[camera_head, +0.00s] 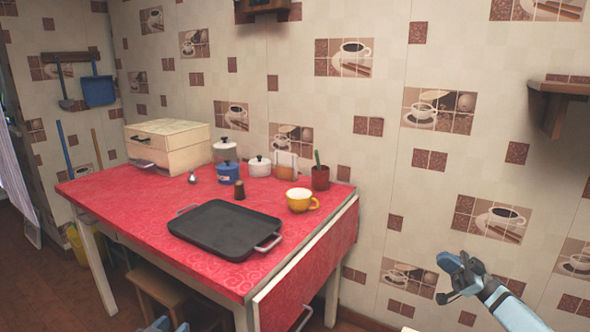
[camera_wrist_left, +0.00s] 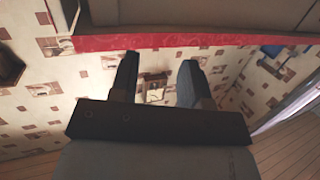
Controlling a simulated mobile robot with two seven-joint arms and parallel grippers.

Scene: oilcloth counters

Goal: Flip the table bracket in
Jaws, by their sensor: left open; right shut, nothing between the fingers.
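The table (camera_head: 160,207) has a red patterned oilcloth top and pale legs. Its right-hand leaf (camera_head: 318,255) hangs down at the side. A thin pale curved metal piece (camera_head: 303,318) shows at the leaf's lower edge; I cannot tell whether it is the bracket. No bracket is clearly visible in the left wrist view. My left gripper (camera_wrist_left: 157,68) is open and empty, below the red table edge (camera_wrist_left: 200,41) in its wrist view; only its tip shows at the bottom of the head view. My right gripper (camera_head: 462,275) is shut and empty, right of the leaf, near the wall.
A black griddle tray (camera_head: 222,227), yellow cup (camera_head: 300,200), pepper mill (camera_head: 239,190), blue pot (camera_head: 229,173), white pot (camera_head: 259,167), brown pot (camera_head: 320,178) and bread box (camera_head: 168,147) stand on the table. A wooden stool (camera_head: 158,288) is under it. A wall shelf (camera_head: 556,95) is at right.

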